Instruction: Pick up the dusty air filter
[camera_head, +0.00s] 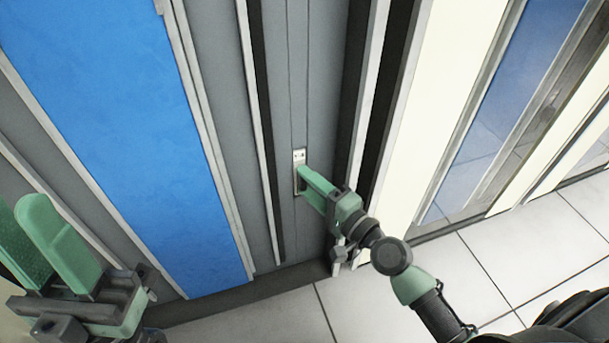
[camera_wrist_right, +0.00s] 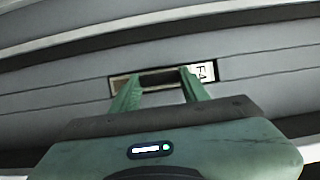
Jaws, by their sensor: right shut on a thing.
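No dusty air filter can be made out in either view. My right gripper (camera_head: 306,176) reaches a small latch plate (camera_head: 299,156) set in the grey cabinet front. In the right wrist view, my right gripper's fingers (camera_wrist_right: 160,82) stand on both sides of a dark handle part (camera_wrist_right: 158,79) in the middle of the plate, and are shut on it. A light end of the plate (camera_wrist_right: 206,71) with small dark marks shows to the right of the fingers. My left gripper (camera_head: 42,243) is open and empty at the lower left of the head view, apart from the cabinet.
A large blue panel (camera_head: 128,135) stands left of the latch. Raised metal strips and dark gaps run along the grey front (camera_head: 318,80) on both sides of it. A cream panel (camera_head: 440,95) stands to the right. The tiled floor (camera_head: 510,245) is clear.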

